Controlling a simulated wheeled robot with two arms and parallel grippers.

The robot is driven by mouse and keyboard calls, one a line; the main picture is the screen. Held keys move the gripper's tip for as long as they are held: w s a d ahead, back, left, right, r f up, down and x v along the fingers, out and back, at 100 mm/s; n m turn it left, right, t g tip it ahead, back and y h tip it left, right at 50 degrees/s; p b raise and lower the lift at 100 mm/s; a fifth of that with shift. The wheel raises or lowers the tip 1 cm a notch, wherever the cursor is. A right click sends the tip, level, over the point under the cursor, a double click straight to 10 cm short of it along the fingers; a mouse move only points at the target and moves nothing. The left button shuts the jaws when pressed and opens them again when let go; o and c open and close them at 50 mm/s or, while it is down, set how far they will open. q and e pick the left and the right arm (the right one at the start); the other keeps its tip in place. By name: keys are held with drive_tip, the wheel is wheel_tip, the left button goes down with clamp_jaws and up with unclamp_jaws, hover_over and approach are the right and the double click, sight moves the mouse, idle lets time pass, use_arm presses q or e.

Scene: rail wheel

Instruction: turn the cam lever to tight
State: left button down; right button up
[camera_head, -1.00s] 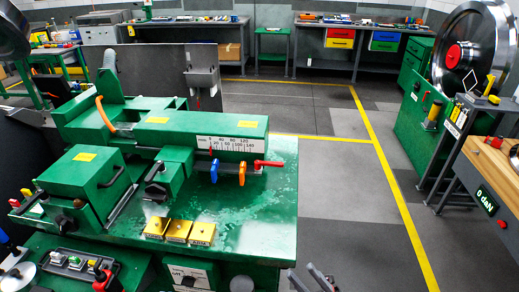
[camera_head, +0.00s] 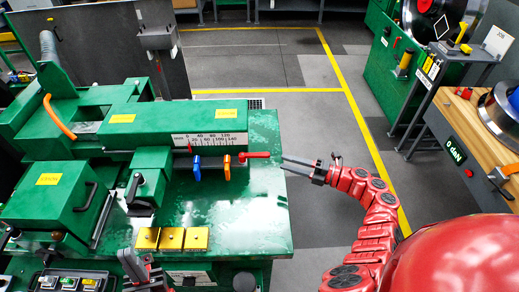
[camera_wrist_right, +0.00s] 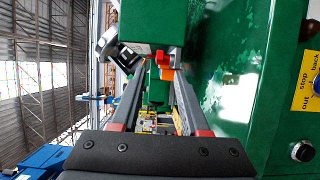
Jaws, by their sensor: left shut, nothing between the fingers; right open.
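A red lever (camera_head: 255,155) sticks out to the right from the end of the green beam (camera_head: 165,118), beside the scale; I take it to be the cam lever. It also shows as a small red part (camera_wrist_right: 162,58) beyond the fingers in the right wrist view. My right gripper (camera_head: 285,165) is open and empty, a short way right of the lever's tip, its fingers pointing left toward it. Its fingers (camera_wrist_right: 158,85) also show in the wrist view. My left gripper (camera_head: 138,264) is shut and empty at the bottom, in front of the yellow blocks. No tight marking is readable.
A blue stop (camera_head: 197,168) and an orange stop (camera_head: 227,167) hang beside the lever. Yellow blocks (camera_head: 172,239) lie on the green table (camera_head: 255,225). Free floor lies right of the table. A wooden bench (camera_head: 465,140) stands at the right.

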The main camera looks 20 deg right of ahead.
sight(267, 157)
drive_tip(key=p+x, duration=0.2)
drive_tip(key=x, duration=0.6)
drive_tip(key=shift+w+a+r+p, duration=0.1)
drive_tip(key=shift+a+r+p, duration=0.1)
drive_tip(key=shift+a+p, duration=0.15)
drive_tip(key=shift+w+a+f, duration=0.15)
drive_tip(key=shift+w+a, duration=0.25)
drive_tip(key=shift+w, duration=0.05)
clamp_jaws()
idle(0.5)
